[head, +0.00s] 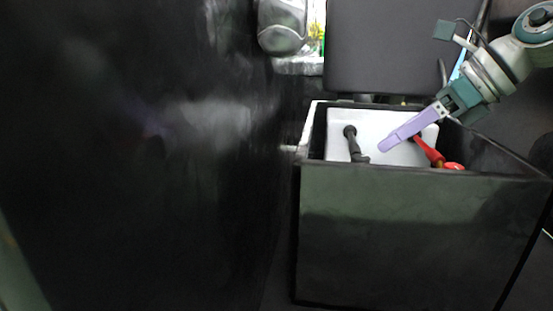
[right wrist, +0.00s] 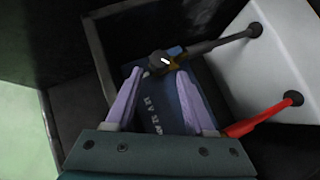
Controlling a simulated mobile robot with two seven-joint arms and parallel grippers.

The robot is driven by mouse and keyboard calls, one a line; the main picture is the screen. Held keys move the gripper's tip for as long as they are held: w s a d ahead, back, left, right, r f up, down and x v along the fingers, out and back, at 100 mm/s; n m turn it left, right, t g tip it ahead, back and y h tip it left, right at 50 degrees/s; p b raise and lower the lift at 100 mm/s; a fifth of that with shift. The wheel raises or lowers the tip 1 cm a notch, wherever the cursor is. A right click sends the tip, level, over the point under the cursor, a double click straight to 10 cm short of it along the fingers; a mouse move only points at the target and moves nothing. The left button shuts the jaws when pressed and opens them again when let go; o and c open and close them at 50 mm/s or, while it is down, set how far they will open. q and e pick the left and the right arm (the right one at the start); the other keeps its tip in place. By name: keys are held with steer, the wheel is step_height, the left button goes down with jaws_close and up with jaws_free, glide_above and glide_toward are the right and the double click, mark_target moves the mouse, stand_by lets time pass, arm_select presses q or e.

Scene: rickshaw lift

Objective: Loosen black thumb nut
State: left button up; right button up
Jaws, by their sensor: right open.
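The black thumb nut (right wrist: 161,61) appears as a dark round piece with a light glint in the right wrist view, on the end of a black cable (right wrist: 225,40) above a blue battery (right wrist: 172,105) with white lettering. My right gripper (right wrist: 158,76) is open, its two lilac fingers apart just short of the nut. I cannot tell whether they touch it. In the head view my right gripper (head: 387,145) reaches into the box from the upper right. The nut cannot be made out there. My left gripper is not in view.
A dark open-topped box (head: 410,240) has walls close around the work area. Inside are a white block (head: 375,124), the black cable (head: 352,140) and a red cable (head: 430,152). A dark seat-like panel (head: 390,45) stands behind. A large black surface (head: 130,150) fills the left.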

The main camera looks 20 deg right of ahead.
mark_target(361, 158)
steer(key=b+x, duration=0.4)
steer(key=x, duration=0.4)
steer(key=shift+w+a, duration=0.1)
steer(key=shift+r, duration=0.1)
steer(key=shift+c, duration=0.3)
jaws_close()
